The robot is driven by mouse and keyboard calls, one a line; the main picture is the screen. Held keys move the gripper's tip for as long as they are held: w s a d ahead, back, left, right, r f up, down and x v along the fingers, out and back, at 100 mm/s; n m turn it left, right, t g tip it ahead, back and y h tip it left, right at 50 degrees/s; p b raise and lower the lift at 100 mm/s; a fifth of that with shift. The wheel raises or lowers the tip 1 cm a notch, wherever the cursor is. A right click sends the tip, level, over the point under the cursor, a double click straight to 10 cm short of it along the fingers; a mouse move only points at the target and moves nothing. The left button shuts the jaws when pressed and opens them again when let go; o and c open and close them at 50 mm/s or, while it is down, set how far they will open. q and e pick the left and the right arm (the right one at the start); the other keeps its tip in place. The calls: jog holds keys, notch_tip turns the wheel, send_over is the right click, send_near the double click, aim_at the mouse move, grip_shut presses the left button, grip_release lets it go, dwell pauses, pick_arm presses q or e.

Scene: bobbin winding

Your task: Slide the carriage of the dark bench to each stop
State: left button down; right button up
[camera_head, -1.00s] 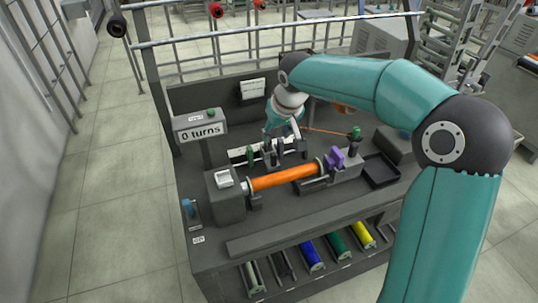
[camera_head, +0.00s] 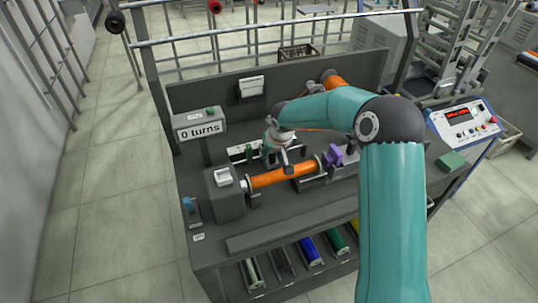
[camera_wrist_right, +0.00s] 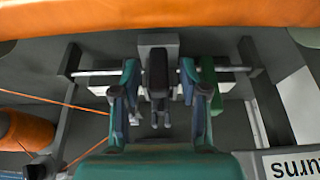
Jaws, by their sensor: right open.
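The dark bench (camera_head: 275,213) stands in the middle of the head view. Its carriage (camera_wrist_right: 158,42) is a small grey block on a bright rail (camera_wrist_right: 95,73) behind the orange-wound bobbin (camera_head: 283,176). A dark upright handle (camera_wrist_right: 157,72) rises from the carriage. My right gripper (camera_head: 273,146) is down over the rail. In the right wrist view the gripper (camera_wrist_right: 159,82) is open, with a finger on each side of the handle; contact is not clear. A green stop piece (camera_wrist_right: 208,75) sits close beside the right-hand finger. In the head view my gripper partly covers the carriage.
A display reading "0 turns" (camera_head: 198,130) stands at the bench's left. Orange wire (camera_wrist_right: 50,103) runs at the left of the wrist view, from an orange spool (camera_wrist_right: 22,130). A purple part (camera_head: 332,157) is right of the bobbin. Coloured spools (camera_head: 312,250) lie on the lower shelf.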

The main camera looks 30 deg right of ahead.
grip_shut()
dwell(0.3)
jog(key=shift+w+a+f+b, duration=0.15)
jog(key=shift+a+b, duration=0.3)
jog(key=shift+b, duration=0.1)
jog(key=shift+w+a+b, duration=0.25)
jog(key=shift+a+b, duration=0.6)
jog(key=shift+a, duration=0.3)
jog(key=shift+r, duration=0.2)
grip_release()
